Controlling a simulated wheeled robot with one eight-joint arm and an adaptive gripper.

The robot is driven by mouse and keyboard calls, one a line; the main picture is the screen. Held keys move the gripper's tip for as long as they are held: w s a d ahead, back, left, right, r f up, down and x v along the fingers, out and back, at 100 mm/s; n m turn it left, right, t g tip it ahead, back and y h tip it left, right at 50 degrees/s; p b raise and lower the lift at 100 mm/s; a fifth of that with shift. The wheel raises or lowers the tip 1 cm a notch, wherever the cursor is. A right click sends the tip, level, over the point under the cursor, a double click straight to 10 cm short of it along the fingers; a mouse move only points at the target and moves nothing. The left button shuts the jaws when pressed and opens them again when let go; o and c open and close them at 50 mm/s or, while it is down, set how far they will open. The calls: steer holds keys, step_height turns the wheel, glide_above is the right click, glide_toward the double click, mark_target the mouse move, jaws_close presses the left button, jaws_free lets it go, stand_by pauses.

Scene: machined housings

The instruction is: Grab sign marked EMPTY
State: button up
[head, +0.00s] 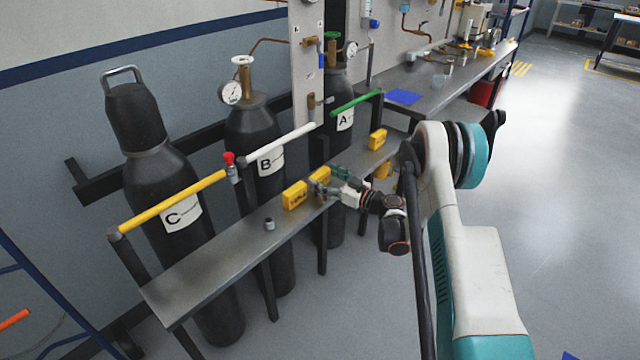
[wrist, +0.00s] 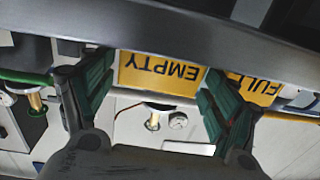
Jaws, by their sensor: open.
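The yellow EMPTY sign (wrist: 163,75) shows upside down in the wrist view, between the spread fingers of my gripper (wrist: 155,83). My gripper is open, with one green finger toward each end of the sign. Whether either finger touches it I cannot tell. In the head view this sign (head: 319,175) stands on the narrow grey bench, partly behind my gripper (head: 324,187). A yellow FULL sign (wrist: 256,88) is close beside the right finger in the wrist view. In the head view it is the block (head: 294,196) just left of my gripper.
The narrow bench (head: 210,258) runs in front of black cylinders marked C (head: 165,180), B (head: 255,130) and A (head: 338,85). A small grey part (head: 269,224) lies left of the signs. Another yellow sign (head: 377,139) stands farther right.

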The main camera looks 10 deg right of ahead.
steer(key=shift+x, duration=1.15)
steer(key=c, duration=0.9)
steer(key=shift+o, duration=0.2)
steer(key=shift+r, duration=0.1)
